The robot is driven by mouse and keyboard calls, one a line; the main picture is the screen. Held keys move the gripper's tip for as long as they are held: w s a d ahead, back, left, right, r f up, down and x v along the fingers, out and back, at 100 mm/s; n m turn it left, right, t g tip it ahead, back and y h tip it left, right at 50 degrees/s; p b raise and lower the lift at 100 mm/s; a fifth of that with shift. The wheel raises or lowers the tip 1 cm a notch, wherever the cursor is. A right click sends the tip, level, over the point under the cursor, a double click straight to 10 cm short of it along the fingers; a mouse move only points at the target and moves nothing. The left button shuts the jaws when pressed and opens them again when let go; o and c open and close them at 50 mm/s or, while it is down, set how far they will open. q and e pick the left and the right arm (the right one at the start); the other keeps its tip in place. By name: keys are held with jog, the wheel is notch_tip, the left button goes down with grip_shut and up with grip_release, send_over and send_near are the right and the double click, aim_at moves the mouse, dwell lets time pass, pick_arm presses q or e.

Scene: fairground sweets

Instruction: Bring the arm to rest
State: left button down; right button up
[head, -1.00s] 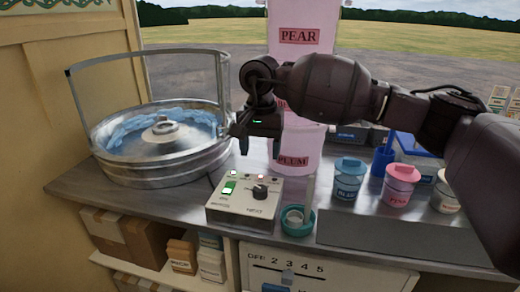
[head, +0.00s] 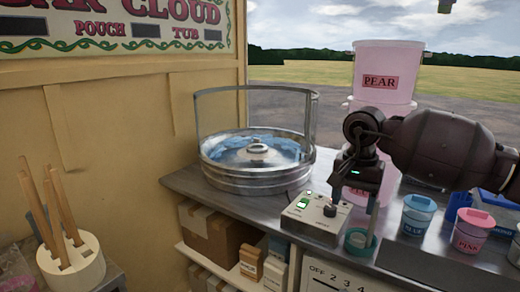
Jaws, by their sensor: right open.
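My right arm reaches in from the right edge. My right gripper (head: 357,193) points down with its fingers apart, and nothing shows between them. In the picture it sits over the right end of the control box (head: 312,222), in front of the pink tubs (head: 385,75). One finger comes down in line with the small teal cup (head: 361,245); I cannot tell whether they touch. The control box has a lit green switch and a dark knob. My left gripper is out of view.
A round metal floss machine (head: 253,180) with blue floss stands left of the gripper. Blue (head: 417,214) and pink (head: 470,233) lidded jars stand to the right. A white holder (head: 75,272) with wooden sticks is at lower left. Boxes fill the shelf below the counter (head: 185,184).

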jog(key=s+a+r+m+t+y, duration=0.1)
jog(key=s+a+r+m+y, duration=0.1)
jog(key=a+r+m+y, duration=0.55)
jog(key=s+a+r+m+y, duration=0.3)
jog(key=a+r+m+y, duration=0.2)
jog(key=a+m+y, duration=0.6)
jog(key=s+d+f+n+t+h+p, duration=0.25)
jog(key=d+f+n+t+h, duration=0.45)
jog(key=f+n, duration=0.7)
jog(key=s+d+f+n+t+h+p, duration=0.25)
jog(key=d+f+n+t+h, duration=0.4)
jog(key=n, duration=1.45)
pick_arm(q)
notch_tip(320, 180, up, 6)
jog(key=p, duration=0.1)
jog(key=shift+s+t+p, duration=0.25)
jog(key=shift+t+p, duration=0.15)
pick_arm(e)
jog(key=s+d+f+m+g+h, duration=0.1)
jog(key=s+d+f+m, duration=0.3)
jog(key=s+f, duration=0.7)
jog(key=s+d+f+m+g+h, duration=0.2)
jog(key=s+d+f, duration=0.6)
jog(key=s, duration=0.9)
notch_tip(320, 180, down, 4)
jog(key=m+h, duration=0.2)
jog(key=shift+s+r+m, duration=0.15)
jog(key=shift+s+m, duration=0.15)
jog(key=shift+m, duration=0.05)
